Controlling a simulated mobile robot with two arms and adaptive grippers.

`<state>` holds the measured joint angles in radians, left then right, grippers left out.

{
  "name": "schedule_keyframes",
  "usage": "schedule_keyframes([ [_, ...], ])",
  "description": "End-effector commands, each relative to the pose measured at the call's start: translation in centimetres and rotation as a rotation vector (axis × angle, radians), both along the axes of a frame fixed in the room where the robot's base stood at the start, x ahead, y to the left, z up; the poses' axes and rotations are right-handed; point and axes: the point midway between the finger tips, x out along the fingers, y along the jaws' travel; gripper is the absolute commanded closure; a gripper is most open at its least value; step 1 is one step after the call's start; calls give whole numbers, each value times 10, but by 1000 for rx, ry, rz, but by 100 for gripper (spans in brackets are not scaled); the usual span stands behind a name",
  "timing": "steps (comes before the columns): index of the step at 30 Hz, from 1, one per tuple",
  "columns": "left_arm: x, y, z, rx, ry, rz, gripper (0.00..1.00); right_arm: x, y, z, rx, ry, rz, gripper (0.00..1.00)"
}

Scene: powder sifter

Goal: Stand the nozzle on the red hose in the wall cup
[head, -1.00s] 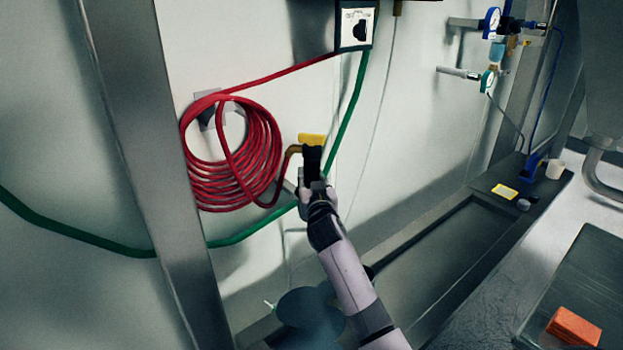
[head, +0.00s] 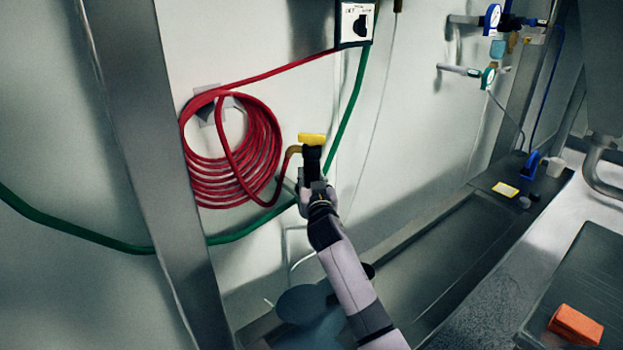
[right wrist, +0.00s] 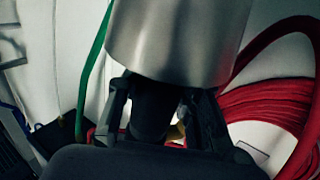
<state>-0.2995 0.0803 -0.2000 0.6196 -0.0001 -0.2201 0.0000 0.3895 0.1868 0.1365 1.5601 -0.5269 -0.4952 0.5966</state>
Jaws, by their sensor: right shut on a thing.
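The nozzle has a yellow top (head: 312,139) and a black body (head: 312,160), and stands roughly upright near the wall. The red hose (head: 289,163) runs from its yellow end to a coil on the left. My right gripper (head: 311,182) is shut on the black body, which also shows between the fingers in the right wrist view (right wrist: 155,112). A brushed-metal cylinder (right wrist: 180,40), which looks like the wall cup, fills the top of that view and covers part of the fingers. I cannot make out the cup in the head view, nor tell whether the nozzle is inside it. My left gripper is not in view.
The red hose coil (head: 235,165) hangs on the wall, with a green hose (head: 110,243) crossing below it. A steel post (head: 165,170) stands at left. A dark trough (head: 440,250) runs along the wall. An orange block (head: 575,325) lies at lower right.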

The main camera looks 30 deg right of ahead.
Motion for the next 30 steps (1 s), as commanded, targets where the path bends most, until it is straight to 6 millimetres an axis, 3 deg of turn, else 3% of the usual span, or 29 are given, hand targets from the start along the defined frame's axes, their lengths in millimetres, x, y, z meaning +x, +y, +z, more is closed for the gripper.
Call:
schedule_keyframes([
  [3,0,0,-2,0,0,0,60,0,0,0,-2,-4,1,100],
  [4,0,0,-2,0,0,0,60,0,0,0,-2,-4,0,66],
  [14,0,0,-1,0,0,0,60,0,0,-1,0,-1,0,44],
  [25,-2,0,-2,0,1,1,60,-3,2,-4,2,4,0,44],
  [30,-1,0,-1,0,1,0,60,-23,11,-4,3,2,1,44],
])
